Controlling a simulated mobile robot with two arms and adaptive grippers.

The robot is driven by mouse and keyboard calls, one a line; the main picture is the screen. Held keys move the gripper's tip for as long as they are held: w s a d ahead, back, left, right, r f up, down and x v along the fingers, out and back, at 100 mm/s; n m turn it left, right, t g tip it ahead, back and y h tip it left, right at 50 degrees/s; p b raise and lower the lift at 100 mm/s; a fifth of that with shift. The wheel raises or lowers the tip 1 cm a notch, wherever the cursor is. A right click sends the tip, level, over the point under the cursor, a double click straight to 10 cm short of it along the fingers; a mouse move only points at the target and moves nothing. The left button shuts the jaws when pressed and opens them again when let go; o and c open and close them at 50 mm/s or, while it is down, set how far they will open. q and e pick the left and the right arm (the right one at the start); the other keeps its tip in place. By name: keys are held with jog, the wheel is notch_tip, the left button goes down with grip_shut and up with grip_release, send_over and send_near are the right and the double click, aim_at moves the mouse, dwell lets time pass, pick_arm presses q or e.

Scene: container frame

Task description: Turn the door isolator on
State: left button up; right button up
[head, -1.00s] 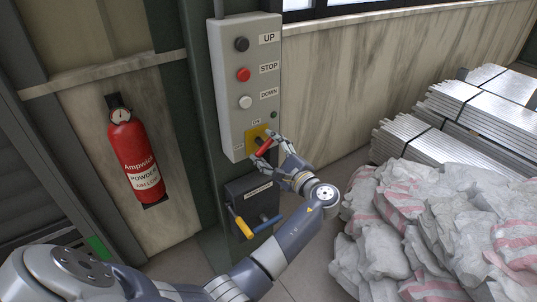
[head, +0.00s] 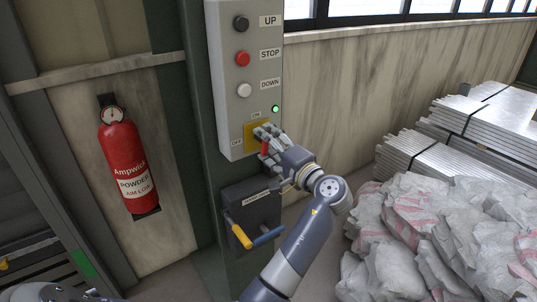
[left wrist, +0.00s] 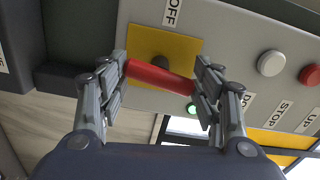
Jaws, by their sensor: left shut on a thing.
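The door isolator is a red handle (head: 264,148) on a yellow plate (head: 251,136), low on the grey control box (head: 228,90). The plate has an ON label above and an OFF label to its left. In the head view the handle is partly hidden by my fingers and looks close to upright. A green lamp (head: 275,109) near the ON label is lit. My left gripper (head: 268,140) is shut on the red handle. In the left wrist view, the handle (left wrist: 158,77) lies between both fingers, before the yellow plate (left wrist: 150,42). My right gripper is not in view.
UP, STOP and DOWN buttons sit above the isolator. A dark box with a yellow-and-blue lever (head: 256,236) is below it. A red fire extinguisher (head: 128,168) hangs left. White sacks (head: 430,230) and strapped metal sheets (head: 465,140) lie right.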

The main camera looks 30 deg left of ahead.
pick_arm(q)
jog(key=shift+r+n+b, duration=0.3)
jog(key=shift+n+b, duration=0.05)
jog(key=shift+n, duration=0.05)
jog(key=shift+r, duration=0.1)
dwell(0.4)
jog(key=o, duration=1)
jog(key=shift+f, duration=0.2)
